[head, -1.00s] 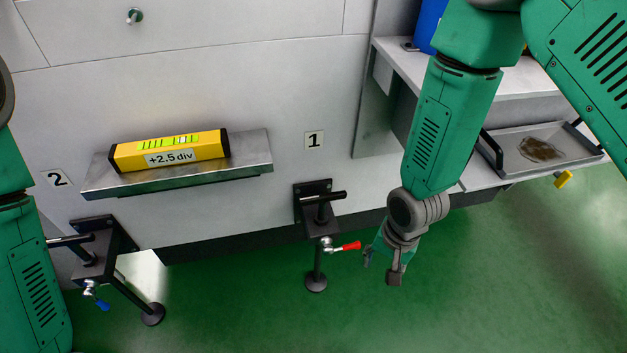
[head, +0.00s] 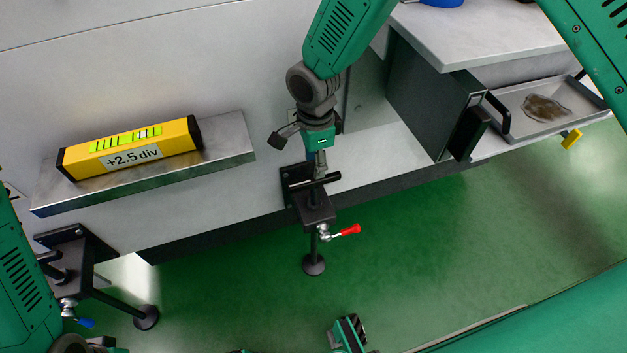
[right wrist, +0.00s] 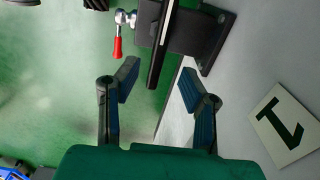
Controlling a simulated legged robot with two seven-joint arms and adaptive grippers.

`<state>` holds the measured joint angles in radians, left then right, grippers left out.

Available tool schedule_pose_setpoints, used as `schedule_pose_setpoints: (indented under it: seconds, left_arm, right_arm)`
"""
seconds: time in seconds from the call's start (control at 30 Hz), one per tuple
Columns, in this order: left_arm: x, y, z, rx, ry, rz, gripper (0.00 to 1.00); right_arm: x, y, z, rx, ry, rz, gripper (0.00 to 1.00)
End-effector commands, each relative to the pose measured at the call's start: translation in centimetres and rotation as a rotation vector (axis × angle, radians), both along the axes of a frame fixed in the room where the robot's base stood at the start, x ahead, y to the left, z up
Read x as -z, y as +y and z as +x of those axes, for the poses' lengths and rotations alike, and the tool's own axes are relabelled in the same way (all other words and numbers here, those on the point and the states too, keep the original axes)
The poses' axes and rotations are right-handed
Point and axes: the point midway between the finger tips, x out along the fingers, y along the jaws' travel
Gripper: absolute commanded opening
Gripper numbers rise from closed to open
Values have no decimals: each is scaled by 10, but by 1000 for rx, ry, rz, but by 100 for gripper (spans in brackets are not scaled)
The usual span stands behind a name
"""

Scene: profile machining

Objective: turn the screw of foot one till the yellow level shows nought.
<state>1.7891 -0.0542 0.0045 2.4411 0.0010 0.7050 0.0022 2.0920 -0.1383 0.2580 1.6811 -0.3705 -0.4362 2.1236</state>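The yellow level (head: 130,148) lies on a metal ledge and its label reads "+2.5 div"; the bubble sits right of the middle of its vial. Foot one is a black bracket (head: 316,207) with a black crossbar on its screw (head: 322,181) and a round pad (head: 313,265) on the floor. My right gripper (head: 299,153) is just above the crossbar. In the right wrist view my gripper (right wrist: 157,85) has its fingers apart, with the black crossbar (right wrist: 160,50) ahead of the gap, not gripped.
A red lever (head: 348,230) sticks out from foot one. Foot two (head: 75,260), with a blue lever (head: 86,322), stands at left.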

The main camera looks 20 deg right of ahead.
Motion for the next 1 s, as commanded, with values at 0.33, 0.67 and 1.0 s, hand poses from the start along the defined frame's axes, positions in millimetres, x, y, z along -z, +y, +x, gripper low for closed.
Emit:
schedule_pose_setpoints:
  seconds: [0.33, 0.67, 1.0]
  left_arm:
    - [19, 0, 0, 1, 0, 0, 34]
    - [20, 0, 0, 0, -1, 0, 34]
    - [20, 0, 0, 0, -1, 0, 34]
  right_arm:
    - [56, 3, 0, -1, 0, -3, 36]
    - [63, 1, 0, -1, -2, -1, 36]
    - [63, 2, 0, -1, -1, -3, 0]
